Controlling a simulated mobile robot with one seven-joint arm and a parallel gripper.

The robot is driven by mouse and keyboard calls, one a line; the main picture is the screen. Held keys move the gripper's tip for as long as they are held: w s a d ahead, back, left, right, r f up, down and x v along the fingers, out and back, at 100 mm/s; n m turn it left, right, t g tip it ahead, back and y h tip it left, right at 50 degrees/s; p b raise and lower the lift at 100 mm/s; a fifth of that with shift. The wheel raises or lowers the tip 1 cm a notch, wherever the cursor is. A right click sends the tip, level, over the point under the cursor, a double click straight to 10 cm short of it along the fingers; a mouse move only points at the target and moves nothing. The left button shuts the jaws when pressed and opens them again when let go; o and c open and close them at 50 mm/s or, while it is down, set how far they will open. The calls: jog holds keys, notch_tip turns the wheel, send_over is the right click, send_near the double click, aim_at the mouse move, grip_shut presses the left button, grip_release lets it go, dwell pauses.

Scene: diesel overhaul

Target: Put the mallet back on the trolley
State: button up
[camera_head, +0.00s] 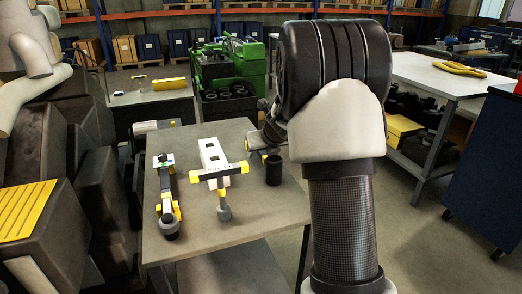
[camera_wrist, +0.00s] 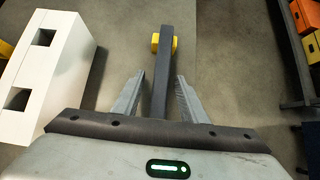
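In the wrist view a dark bar (camera_wrist: 160,85) with a yellow piece on each side near its far end lies between the fingers; it may be the mallet. My gripper (camera_wrist: 160,77) is open, with gaps between its fingers and the bar. In the head view my gripper (camera_head: 262,143) is low over the right side of a grey table (camera_head: 245,228), partly hidden by my arm. A T-shaped tool (camera_head: 222,175) with yellow ends lies mid-table, and a dark tool with yellow parts (camera_head: 167,197) lies left. I cannot tell which surface is the trolley.
A white block with square holes (camera_head: 212,154) is on the table and left of my gripper in the wrist view (camera_wrist: 45,70). A black cup (camera_head: 273,170) stands close to my gripper. A blue cabinet (camera_head: 490,170) and a white-topped bench (camera_head: 430,75) are at the right.

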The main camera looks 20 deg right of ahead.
jog(key=p+v, duration=0.6)
jog(key=v, duration=1)
jog(key=shift+w+r, duration=0.1)
jog(key=shift+s+r, duration=0.45)
jog(key=shift+s, duration=0.15)
jog(key=s+a+r+n+g+y, duration=0.15)
jog(key=s+a+r+n, duration=0.35)
jog(key=s+a+n, duration=0.95)
jog(key=s+d+n+g+h, duration=0.1)
jog(key=s+n+g+h, duration=0.1)
jog(key=s+n, duration=1.55)
jog(key=w+r+n+p, duration=0.4)
jog(key=r+p, duration=1.3)
jog(key=p, duration=0.1)
jog(key=shift+w+p, duration=0.2)
jog(key=shift+p, duration=0.15)
jog(key=shift+r+t+y, duration=0.15)
jog(key=shift+t+y, duration=0.1)
